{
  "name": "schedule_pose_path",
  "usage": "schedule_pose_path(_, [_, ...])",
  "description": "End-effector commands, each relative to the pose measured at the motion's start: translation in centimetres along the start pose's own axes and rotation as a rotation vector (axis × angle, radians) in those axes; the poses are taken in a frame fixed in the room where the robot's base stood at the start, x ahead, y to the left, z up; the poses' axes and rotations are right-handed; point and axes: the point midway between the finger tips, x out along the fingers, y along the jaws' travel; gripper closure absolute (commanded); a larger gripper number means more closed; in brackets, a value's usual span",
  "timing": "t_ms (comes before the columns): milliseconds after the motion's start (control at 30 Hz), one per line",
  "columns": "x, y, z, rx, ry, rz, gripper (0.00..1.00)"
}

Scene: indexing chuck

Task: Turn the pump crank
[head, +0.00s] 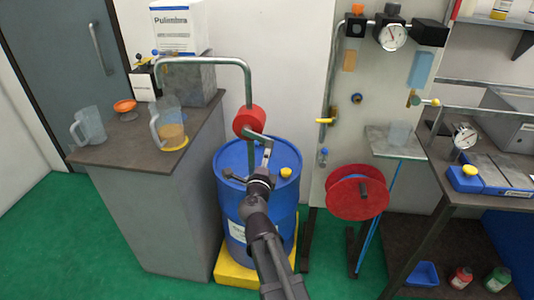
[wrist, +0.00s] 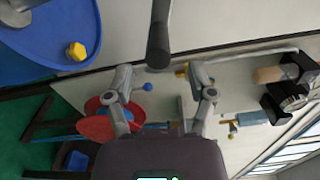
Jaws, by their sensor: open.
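The red pump (head: 249,119) stands on top of the blue drum (head: 232,205). Its steel pipe arches left to a clear jug (head: 170,130) with tan contents on the counter. The crank's light metal arm (head: 257,137) shows by the pump; its lower part merges with my gripper in the head view. My gripper (head: 256,163) is in front of the pump, above the drum lid. In the wrist view, a dark bar with a rounded end, apparently the crank handle (wrist: 159,38), lies ahead between the spread fingers of my gripper (wrist: 160,78). No contact shows.
The drum stands on a yellow base (head: 228,270); a yellow cap (head: 286,172) sits on its lid. The counter (head: 110,160) is at left with another jug (head: 88,125). At right are a gauge panel (head: 345,120), a red reel (head: 350,200) and a workbench (head: 460,185).

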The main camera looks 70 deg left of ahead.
Motion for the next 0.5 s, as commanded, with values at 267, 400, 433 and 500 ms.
schedule_pose_path(267, [-4.2, 0.0, 0.0, 0.000, -0.001, 0.000, 0.29])
schedule_pose_path(400, [-5.0, 0.0, 0.0, 0.000, -0.001, 0.000, 0.29])
schedule_pose_path(433, [-5.1, 0.0, 0.0, 0.000, -0.001, 0.000, 0.29])
schedule_pose_path(500, [-5.3, 0.0, 0.1, 0.000, -0.001, 0.000, 0.29])
